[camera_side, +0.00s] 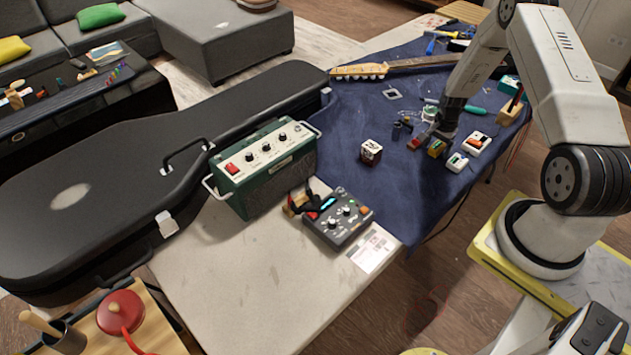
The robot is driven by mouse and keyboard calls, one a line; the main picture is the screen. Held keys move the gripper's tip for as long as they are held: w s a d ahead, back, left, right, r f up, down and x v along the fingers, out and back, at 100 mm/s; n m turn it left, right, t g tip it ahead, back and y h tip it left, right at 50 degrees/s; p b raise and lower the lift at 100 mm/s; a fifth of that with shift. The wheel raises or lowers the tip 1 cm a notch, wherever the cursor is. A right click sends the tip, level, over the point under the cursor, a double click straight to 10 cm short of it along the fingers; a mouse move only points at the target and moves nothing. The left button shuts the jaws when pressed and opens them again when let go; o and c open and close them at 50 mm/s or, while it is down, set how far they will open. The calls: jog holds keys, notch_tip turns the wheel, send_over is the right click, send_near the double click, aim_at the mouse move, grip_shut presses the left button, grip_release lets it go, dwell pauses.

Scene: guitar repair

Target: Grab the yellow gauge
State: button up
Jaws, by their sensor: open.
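A small yellow block-like object (436,149), which looks like the yellow gauge, sits on the dark blue cloth on the table. My gripper (430,139) points down right at it, with its fingers low over the cloth. The gripper is open. From this angle I cannot tell whether the fingers are around the yellow object or just behind it. The gripper hides part of its far side.
A red item (414,143) lies close on the left. White pedals (457,162) stand close on the right. A dark red and white cube (371,152) stands further left. A guitar neck (400,66) lies behind. The cloth (350,115) is clear left of the cube.

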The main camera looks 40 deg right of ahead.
grip_shut()
jog(key=shift+r, duration=0.15)
dwell(0.4)
jog(key=shift+r, duration=0.75)
jog(key=s+a+r, duration=0.8)
jog(key=s+r, duration=0.3)
jog(key=shift+a, duration=0.35)
jog(key=shift+r, duration=0.1)
